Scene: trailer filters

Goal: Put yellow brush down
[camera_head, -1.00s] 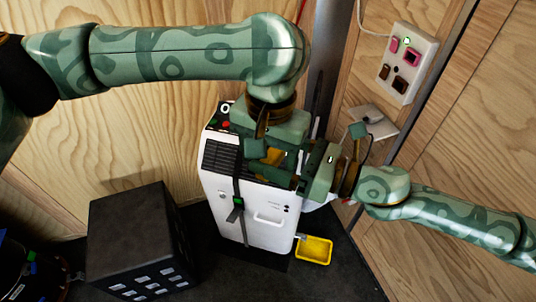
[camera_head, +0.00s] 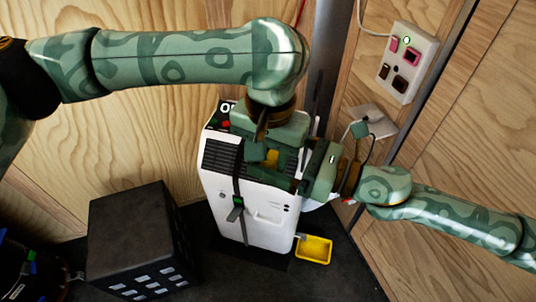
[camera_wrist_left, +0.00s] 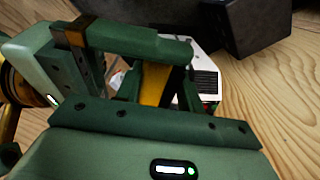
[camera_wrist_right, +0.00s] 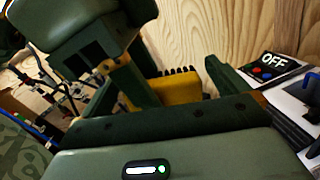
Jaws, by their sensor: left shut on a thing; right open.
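The yellow brush (camera_head: 272,158) is above the top of the white machine, partly hidden by both grippers. My left gripper (camera_head: 262,152) comes down from above and is shut on the brush. My right gripper (camera_head: 298,165) comes in from the right and is open, its fingers beside the brush. In the right wrist view the brush (camera_wrist_right: 180,88) shows yellow with dark bristles along its top, between the right gripper's fingers. In the left wrist view the brush (camera_wrist_left: 155,82) shows as a yellow strip between green finger parts. Whether the right fingers touch it I cannot tell.
The white machine (camera_head: 265,215) stands upright on the dark floor with a dark strap on its front. A black box (camera_head: 135,225) stands to its left. A small yellow tray (camera_head: 314,250) lies at its lower right. A socket panel (camera_head: 408,62) is on the right wooden wall.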

